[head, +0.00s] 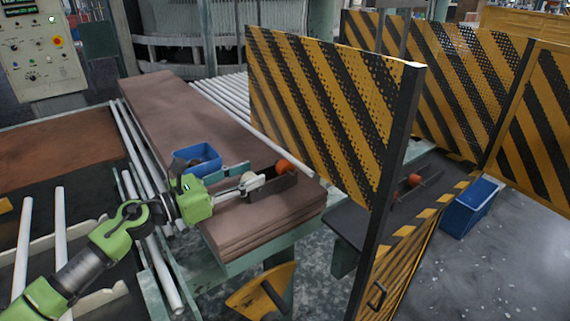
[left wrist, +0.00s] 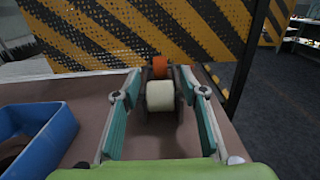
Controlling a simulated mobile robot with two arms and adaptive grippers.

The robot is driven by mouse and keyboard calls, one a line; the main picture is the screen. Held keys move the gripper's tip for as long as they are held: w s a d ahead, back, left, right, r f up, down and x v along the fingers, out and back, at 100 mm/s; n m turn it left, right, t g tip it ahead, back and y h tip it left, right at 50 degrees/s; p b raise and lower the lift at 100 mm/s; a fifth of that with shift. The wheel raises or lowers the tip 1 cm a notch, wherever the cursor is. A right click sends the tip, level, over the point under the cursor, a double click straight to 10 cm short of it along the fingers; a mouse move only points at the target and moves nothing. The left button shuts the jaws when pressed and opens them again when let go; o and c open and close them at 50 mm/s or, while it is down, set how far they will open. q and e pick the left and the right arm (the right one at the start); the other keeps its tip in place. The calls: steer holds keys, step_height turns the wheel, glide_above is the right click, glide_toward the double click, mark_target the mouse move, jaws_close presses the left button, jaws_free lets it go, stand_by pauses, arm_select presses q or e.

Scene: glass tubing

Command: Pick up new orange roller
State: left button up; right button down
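An orange roller (head: 284,166) sits at the far end of a dark holder (head: 276,186) on the stack of brown boards. In the left wrist view the orange roller (left wrist: 160,66) shows partly behind a white roller (left wrist: 160,96). The white roller (head: 248,180) also shows in the head view. My left gripper (head: 255,176) is open, its fingers on either side of the white roller. The left wrist view shows my left gripper (left wrist: 163,87) with a wide gap and nothing gripped. A second orange roller (head: 415,180) is on the dark machine beyond the guard. My right gripper is not in view.
A blue bin (head: 197,158) stands on the boards (head: 160,105) beside my left gripper. A tall yellow-and-black guard panel (head: 310,95) rises just beyond the orange roller. Another blue bin (head: 470,207) stands at right. White tubes (head: 24,240) lie at left.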

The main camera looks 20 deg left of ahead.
mark_target(282, 164)
arm_select(q)
steer(key=p+x, duration=0.1)
steer(key=x, duration=0.2)
steer(key=shift+w, duration=0.2)
steer(key=shift+w+d+r+p, duration=0.1)
steer(key=shift+w+d+p, duration=0.15)
steer(key=shift+d+p, duration=0.05)
steer(key=x, duration=0.1)
steer(key=p+x, duration=0.1)
steer(key=x, duration=0.1)
steer(key=p+x, duration=0.1)
steer(key=shift+w+d+f, duration=0.1)
steer(key=shift+w+f, duration=0.1)
steer(key=shift+f, duration=0.1)
steer(key=shift+w+d+f, duration=0.1)
jaws_close()
